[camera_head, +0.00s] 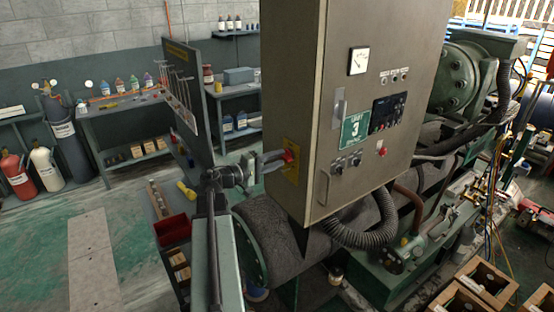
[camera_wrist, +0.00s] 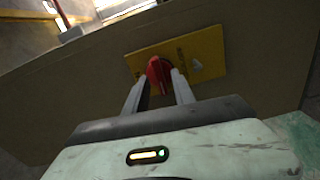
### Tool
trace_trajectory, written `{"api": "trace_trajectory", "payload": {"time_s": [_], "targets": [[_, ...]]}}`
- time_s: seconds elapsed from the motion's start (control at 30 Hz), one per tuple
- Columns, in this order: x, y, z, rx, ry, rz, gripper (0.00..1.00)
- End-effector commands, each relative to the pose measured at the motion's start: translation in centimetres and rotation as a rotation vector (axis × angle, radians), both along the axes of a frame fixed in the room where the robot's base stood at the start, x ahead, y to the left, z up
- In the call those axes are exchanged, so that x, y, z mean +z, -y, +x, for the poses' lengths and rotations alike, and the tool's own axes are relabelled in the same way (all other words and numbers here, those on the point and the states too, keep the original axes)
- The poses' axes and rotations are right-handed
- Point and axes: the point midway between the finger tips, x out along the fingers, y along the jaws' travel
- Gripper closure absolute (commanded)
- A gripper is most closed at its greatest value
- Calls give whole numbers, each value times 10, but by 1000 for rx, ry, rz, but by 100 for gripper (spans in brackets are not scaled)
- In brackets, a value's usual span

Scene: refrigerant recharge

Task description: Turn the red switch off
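The red switch (camera_wrist: 159,73) is a rotary knob on a yellow plate (camera_wrist: 208,50) on the side of the grey cabinet. It also shows in the head view (camera_head: 290,156), at the cabinet's left edge. My gripper (camera_wrist: 163,80) is at the switch, with one finger on each side of the knob. The fingers are apart and the knob fills most of the gap between their tips. I cannot tell whether they press on it. The knob's lower part is partly hidden near the fingers.
The grey cabinet (camera_head: 310,100) has a gauge, buttons and a green "UNIT 3" sign (camera_head: 354,129) on its front. A large dark cylinder (camera_head: 285,235) lies below it. A green tool board (camera_head: 190,100) and workbench (camera_head: 120,130) stand to the left. Green floor there is partly clear.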

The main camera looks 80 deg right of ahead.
Motion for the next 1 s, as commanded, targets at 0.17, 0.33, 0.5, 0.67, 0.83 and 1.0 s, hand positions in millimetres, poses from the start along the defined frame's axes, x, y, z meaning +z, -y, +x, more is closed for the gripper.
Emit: {"api": "trace_trajectory", "payload": {"time_s": [0.17,0.33,0.5,0.67,0.83,1.0], "targets": [[0,0,-1,0,1,-2,70],[1,-5,5,2,0,-3,70],[1,-19,20,2,0,-4,70],[1,-31,33,2,0,-4,70],[1,-45,48,1,1,-4,70],[1,-57,61,1,1,-4,70]]}}
